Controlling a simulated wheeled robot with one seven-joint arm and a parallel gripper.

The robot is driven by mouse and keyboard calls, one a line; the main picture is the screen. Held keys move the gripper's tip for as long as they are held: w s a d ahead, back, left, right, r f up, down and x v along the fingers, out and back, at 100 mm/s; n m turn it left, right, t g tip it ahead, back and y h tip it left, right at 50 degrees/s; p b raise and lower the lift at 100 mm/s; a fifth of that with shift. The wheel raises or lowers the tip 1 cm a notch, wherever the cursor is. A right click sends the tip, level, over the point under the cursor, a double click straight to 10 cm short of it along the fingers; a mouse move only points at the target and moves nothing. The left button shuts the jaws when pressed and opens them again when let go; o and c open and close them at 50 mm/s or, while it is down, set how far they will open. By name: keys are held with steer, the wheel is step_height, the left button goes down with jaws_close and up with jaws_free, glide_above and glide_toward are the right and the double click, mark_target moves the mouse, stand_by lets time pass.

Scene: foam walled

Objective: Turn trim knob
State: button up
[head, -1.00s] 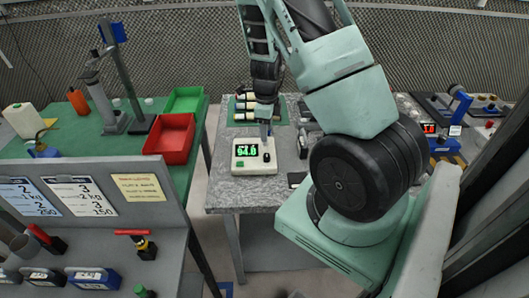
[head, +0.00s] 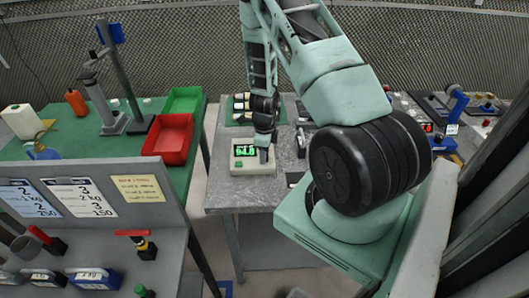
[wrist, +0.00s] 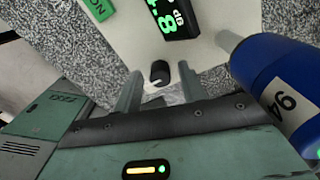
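The trim knob (wrist: 159,72) is a small black knob with a pale pointer line, on a cream scale-like box (head: 240,164) with a green-lit display (head: 245,150). The display shows partly in the wrist view (wrist: 174,14), with a green button (wrist: 99,8) to its left. My gripper (wrist: 158,82) is open, with a clear gap between its two fingers. The knob lies in that gap, near the fingertips, and neither finger clearly touches it. In the head view my gripper (head: 263,156) is over the box's right part and hides the knob.
The box stands on a grey speckled table (head: 235,194). Small bottles on a green mat (head: 240,118) stand behind it. A red bin (head: 170,139) is on the green table at left. In the wrist view a blue cylinder marked 94 (wrist: 270,85) is close at right.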

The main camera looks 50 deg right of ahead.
jaws_close()
steer(key=shift+n, duration=0.3)
steer(key=n+b, duration=0.3)
steer(key=n, duration=0.1)
steer(key=shift+f, duration=0.1)
steer(key=n+b, duration=0.2)
steer(key=n, duration=0.3)
steer(key=shift+n+b, duration=0.3)
steer(key=shift+n, duration=0.1)
steer(key=n+b, duration=0.2)
steer(key=n, duration=0.4)
steer(key=shift+s+b, duration=0.1)
steer(key=shift+b, duration=0.2)
steer(key=n+b, duration=0.1)
steer(key=n, duration=0.4)
steer(key=shift+n, duration=0.4)
steer(key=shift+b, duration=0.3)
